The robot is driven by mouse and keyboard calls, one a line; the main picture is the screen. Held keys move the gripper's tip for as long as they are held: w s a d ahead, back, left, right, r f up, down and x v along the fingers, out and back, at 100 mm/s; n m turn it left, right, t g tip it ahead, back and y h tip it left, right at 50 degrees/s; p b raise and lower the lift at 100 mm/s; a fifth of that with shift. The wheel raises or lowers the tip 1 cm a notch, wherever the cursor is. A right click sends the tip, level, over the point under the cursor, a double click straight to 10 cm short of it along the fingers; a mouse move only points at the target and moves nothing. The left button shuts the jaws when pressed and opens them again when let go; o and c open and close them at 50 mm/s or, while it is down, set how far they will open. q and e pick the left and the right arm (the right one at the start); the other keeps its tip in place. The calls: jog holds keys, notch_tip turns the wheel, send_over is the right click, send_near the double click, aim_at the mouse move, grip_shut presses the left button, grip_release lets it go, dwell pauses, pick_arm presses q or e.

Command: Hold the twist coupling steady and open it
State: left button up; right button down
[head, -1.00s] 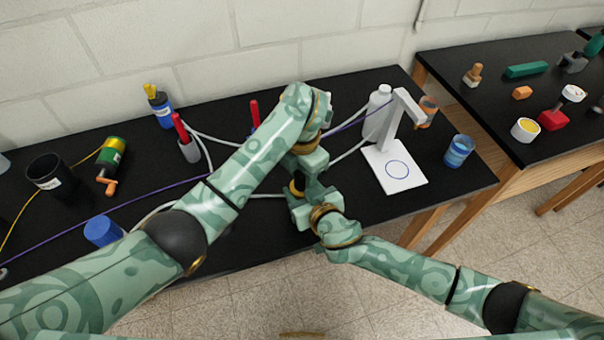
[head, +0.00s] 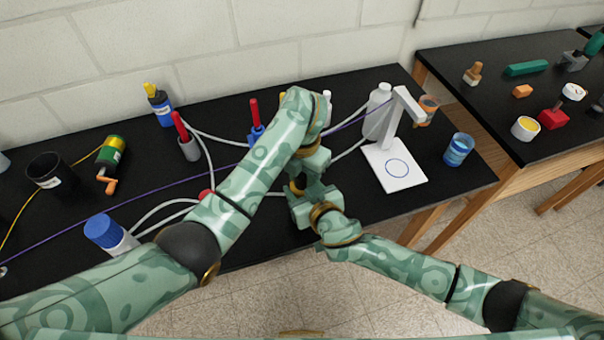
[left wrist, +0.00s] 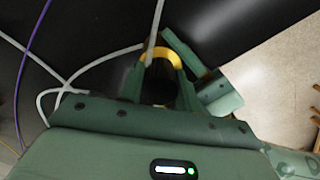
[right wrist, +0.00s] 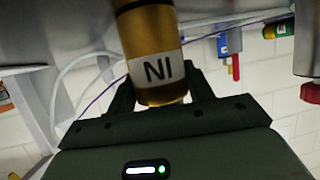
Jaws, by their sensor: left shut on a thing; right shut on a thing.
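The twist coupling shows as a small yellow and dark piece (head: 297,187) at the table's front edge, mostly hidden by my grippers. In the right wrist view it is a gold cylinder (right wrist: 150,38) with a white "IN" label, seen upside down. The left wrist view shows its yellow ring (left wrist: 160,56) with a pale hose crossing it. My left gripper (head: 310,180) is shut on the coupling from above in the head view. My right gripper (head: 304,196) is shut on it just below. The exact finger contact is partly hidden.
Pale hoses (head: 205,150) and a purple cord (head: 130,198) run across the black table (head: 70,215). A blue-capped bottle (head: 105,232) lies near my left forearm. A white stand (head: 396,172) and a blue cup (head: 459,150) are to the right.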

pick_arm(q)
jog(key=o, duration=1.1)
jog(key=shift+c, duration=0.2)
